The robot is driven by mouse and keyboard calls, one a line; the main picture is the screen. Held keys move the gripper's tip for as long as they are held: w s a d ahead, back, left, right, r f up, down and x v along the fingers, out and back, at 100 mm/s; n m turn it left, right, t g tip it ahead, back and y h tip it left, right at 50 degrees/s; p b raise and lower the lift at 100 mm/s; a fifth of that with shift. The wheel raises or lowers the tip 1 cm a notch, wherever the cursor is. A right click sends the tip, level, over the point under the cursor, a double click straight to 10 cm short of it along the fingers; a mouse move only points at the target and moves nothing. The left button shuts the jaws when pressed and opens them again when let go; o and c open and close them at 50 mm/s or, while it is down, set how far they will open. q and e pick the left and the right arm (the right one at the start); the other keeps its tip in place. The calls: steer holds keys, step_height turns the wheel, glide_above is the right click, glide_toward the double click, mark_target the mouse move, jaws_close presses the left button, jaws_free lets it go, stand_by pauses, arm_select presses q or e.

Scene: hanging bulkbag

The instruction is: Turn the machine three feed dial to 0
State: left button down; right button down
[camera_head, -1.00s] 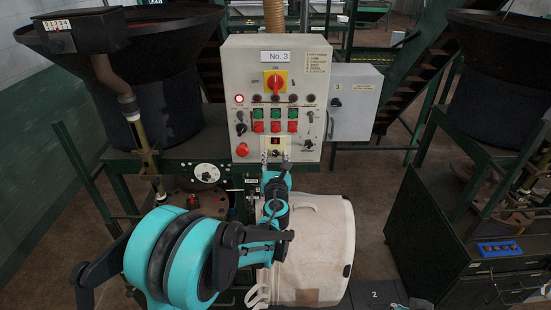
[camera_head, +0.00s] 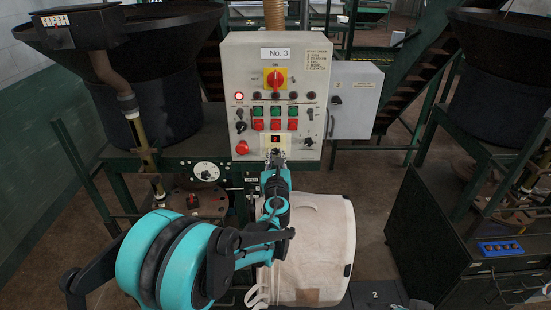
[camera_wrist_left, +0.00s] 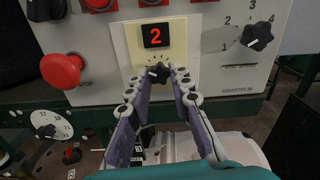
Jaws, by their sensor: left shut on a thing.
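The No. 3 control panel (camera_head: 241,60) faces me. Low on it, a pale plate (camera_wrist_left: 126,47) carries a small display (camera_wrist_left: 156,35) reading a red 2. Below the display is a small black feed dial (camera_wrist_left: 158,72) with tick marks above it. My left gripper (camera_wrist_left: 161,74) is shut on this dial, one fingertip on each side. In the head view the left gripper (camera_head: 276,156) reaches up to the panel just under the display (camera_head: 276,139), and its fingers hide the dial. My right gripper is not in view.
A red mushroom button (camera_wrist_left: 60,71) sits left of the dial, and a black numbered selector knob (camera_wrist_left: 257,36) sits to its right. A white round dial (camera_head: 206,172) is at lower left.

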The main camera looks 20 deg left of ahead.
arm_select(q)
steer(key=n+b, duration=0.1)
steer(key=n, duration=0.2)
steer(key=shift+n, duration=0.4)
steer(key=n, duration=0.3)
steer(key=shift+d+n+b, duration=0.1)
steer(key=shift+n+b, duration=0.2)
steer(key=shift+b, duration=0.1)
steer(key=n, duration=0.3)
steer(key=shift+n+b, duration=0.3)
steer(key=shift+b, duration=0.05)
steer(key=shift+r+n, duration=0.15)
steer(key=shift+n, duration=1.65)
steer(key=c, duration=1.3)
jaws_free()
steer(key=shift+c, duration=0.2)
steer(key=shift+d, duration=0.1)
